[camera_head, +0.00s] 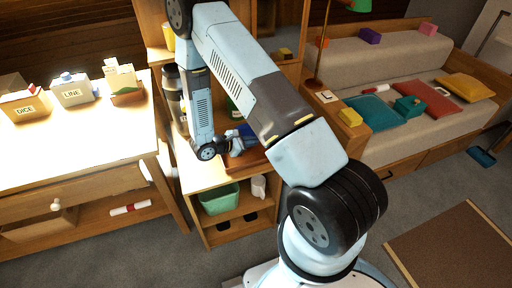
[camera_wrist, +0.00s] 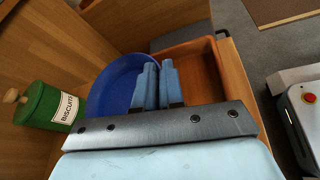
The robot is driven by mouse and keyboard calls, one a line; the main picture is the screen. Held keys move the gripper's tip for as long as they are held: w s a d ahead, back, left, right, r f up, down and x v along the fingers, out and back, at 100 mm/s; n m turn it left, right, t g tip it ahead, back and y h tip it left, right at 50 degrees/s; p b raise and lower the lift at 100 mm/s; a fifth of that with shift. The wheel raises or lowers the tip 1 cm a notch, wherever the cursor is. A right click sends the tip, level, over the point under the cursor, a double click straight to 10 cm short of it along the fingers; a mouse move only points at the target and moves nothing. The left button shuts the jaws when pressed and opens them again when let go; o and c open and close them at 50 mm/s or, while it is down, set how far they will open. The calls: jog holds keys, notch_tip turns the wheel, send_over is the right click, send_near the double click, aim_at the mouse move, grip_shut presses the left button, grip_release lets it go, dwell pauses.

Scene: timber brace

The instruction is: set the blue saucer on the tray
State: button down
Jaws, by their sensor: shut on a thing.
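The blue saucer (camera_wrist: 112,84) is at the left of my gripper (camera_wrist: 157,72) in the wrist view. My gripper is shut on the saucer's right edge, and the fingers hide part of it. The orange-brown tray (camera_wrist: 207,62) lies beneath and to the right of the fingers. The saucer overlaps the tray's left side in this view; I cannot tell if they touch. In the head view the saucer (camera_head: 246,131) shows small above the tray (camera_head: 250,158), partly hidden by my arm.
A green biscuit tin (camera_wrist: 48,106) stands left of the saucer. The wooden shelf unit (camera_head: 218,176) holds a green bin (camera_head: 219,200) and a white cup (camera_head: 259,187) below. Wooden panels close off the left and back. A table with labelled boxes (camera_head: 72,92) stands left.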

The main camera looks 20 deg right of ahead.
aim_at(253, 153)
jog(key=shift+w+d+f, duration=0.25)
jog(key=shift+d+f, duration=0.2)
jog(key=shift+f, duration=0.15)
jog(key=shift+w+d+f, duration=0.15)
jog(key=shift+f, duration=1.6)
jog(key=c, duration=1.2)
grip_release()
